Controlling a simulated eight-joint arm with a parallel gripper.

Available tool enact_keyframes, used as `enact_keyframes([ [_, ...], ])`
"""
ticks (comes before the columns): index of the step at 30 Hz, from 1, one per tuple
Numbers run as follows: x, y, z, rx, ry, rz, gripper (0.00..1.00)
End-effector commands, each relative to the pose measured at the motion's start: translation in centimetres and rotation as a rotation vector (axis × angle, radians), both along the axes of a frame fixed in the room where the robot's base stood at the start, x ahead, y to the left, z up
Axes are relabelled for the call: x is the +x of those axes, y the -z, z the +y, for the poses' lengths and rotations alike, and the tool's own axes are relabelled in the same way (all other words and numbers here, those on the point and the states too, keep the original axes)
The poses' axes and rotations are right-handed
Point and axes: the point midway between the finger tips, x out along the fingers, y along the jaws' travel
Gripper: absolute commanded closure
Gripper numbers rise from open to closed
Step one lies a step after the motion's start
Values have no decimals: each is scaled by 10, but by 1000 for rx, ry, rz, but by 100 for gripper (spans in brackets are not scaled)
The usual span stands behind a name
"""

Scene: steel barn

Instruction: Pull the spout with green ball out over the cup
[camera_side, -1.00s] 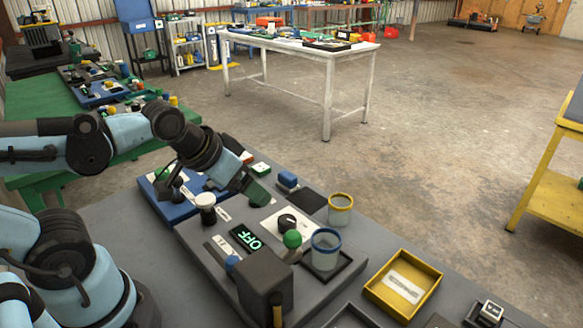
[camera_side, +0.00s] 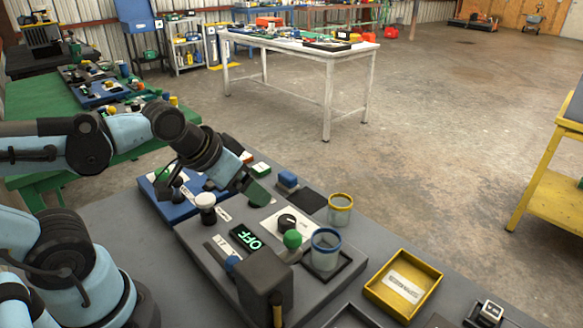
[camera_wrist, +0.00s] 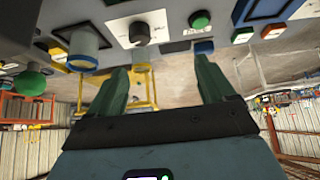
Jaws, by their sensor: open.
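The green ball (camera_side: 292,239) sits at the top of the dispenser, beside the grey block (camera_side: 264,277). The spout under it is small and partly hidden. The clear cup with a blue rim (camera_side: 326,258) stands just right of the ball, on a dark square tray (camera_side: 345,272). My gripper (camera_side: 258,192) is behind and left of the ball, apart from it, with green fingers. In the wrist view my gripper (camera_wrist: 160,66) is open with nothing between the fingers. The ball (camera_wrist: 30,82) and the blue-rimmed cup (camera_wrist: 85,50) show at the left there.
A black knob (camera_side: 287,221) and a lit display reading OFF (camera_side: 245,237) are on the same board. A white-topped knob (camera_side: 205,202) stands at its left. A yellow-rimmed cup (camera_side: 340,210) is behind the blue-rimmed cup. A yellow tray (camera_side: 375,291) lies to the right.

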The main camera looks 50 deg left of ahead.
Motion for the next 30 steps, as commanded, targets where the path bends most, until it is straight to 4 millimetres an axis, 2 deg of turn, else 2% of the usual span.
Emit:
enact_keyframes([
  [1,0,0,0,0,0,0,17],
  [6,3,-9,-8,-15,17,40,42],
  [8,5,-18,-18,-32,35,89,42],
  [13,7,-58,-60,-90,121,304,42],
  [18,-1,-96,-98,-119,202,509,42],
  [21,-6,-110,-112,-123,232,587,42],
  [26,-10,-117,-120,-126,251,638,42],
  [30,-10,-106,-122,-125,252,639,42],
])
